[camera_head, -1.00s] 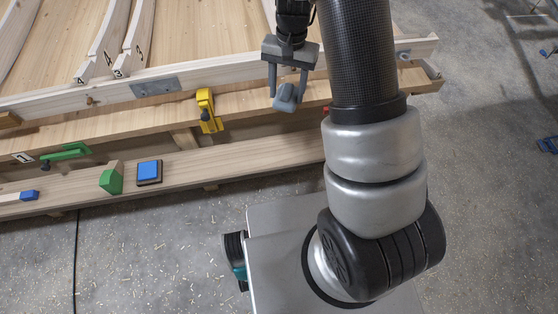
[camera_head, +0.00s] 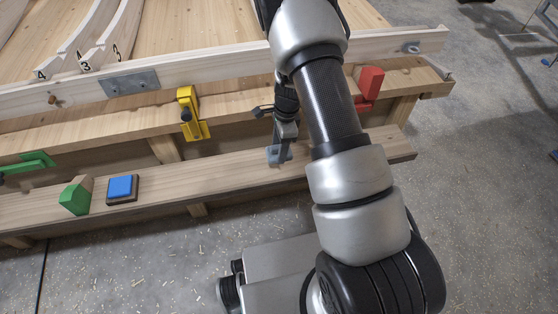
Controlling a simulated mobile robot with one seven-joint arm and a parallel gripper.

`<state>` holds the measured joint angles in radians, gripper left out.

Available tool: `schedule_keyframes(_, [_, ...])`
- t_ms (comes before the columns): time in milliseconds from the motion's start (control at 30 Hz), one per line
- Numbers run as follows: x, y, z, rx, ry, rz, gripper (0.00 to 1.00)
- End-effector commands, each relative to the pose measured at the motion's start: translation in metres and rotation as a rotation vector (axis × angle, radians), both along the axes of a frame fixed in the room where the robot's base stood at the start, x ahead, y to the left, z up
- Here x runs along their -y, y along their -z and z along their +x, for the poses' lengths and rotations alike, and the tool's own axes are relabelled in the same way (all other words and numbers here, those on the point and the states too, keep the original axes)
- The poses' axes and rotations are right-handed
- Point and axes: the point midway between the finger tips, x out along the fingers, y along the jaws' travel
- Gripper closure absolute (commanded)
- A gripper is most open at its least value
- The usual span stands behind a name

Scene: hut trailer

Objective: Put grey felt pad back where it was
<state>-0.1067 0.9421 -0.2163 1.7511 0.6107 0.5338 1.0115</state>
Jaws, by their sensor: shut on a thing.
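My gripper (camera_head: 282,146) is seen from the side, low over the front lower plank (camera_head: 235,176), partly hidden by my arm. It is shut on a small blue-grey piece, which looks like the grey felt pad (camera_head: 274,155). The pad is at or just above the plank's top, right of the blue block; I cannot tell whether it touches the wood.
On the lower plank are a blue block on a dark base (camera_head: 122,188) and a green block (camera_head: 75,198). A yellow clamp (camera_head: 189,112), a red block (camera_head: 369,82) and a green clamp (camera_head: 30,162) are nearby. Bare plank lies between the blue block and my gripper.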

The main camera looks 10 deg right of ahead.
Motion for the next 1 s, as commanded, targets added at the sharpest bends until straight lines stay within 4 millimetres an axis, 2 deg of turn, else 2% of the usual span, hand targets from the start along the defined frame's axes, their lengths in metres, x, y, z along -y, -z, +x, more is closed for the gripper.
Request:
schedule_keyframes(33, [0.001, 0.01, 0.0, 0.0, 0.001, 0.0, 0.71])
schedule_keyframes(167, [0.001, 0.021, 0.0, 0.0, -0.001, 0.0, 0.71])
schedule_keyframes(367, [0.001, 0.048, 0.0, -0.001, -0.002, 0.0, 0.71])
schedule_keyframes(767, [0.0, 0.054, 0.0, 0.001, -0.003, 0.0, 0.71])
schedule_keyframes(800, [0.0, 0.052, 0.0, 0.001, -0.003, 0.0, 0.43])
schedule_keyframes(867, [0.0, 0.052, 0.0, 0.001, -0.003, 0.0, 0.33])
schedule_keyframes(1000, [0.0, 0.052, 0.0, 0.001, -0.003, 0.0, 0.31])
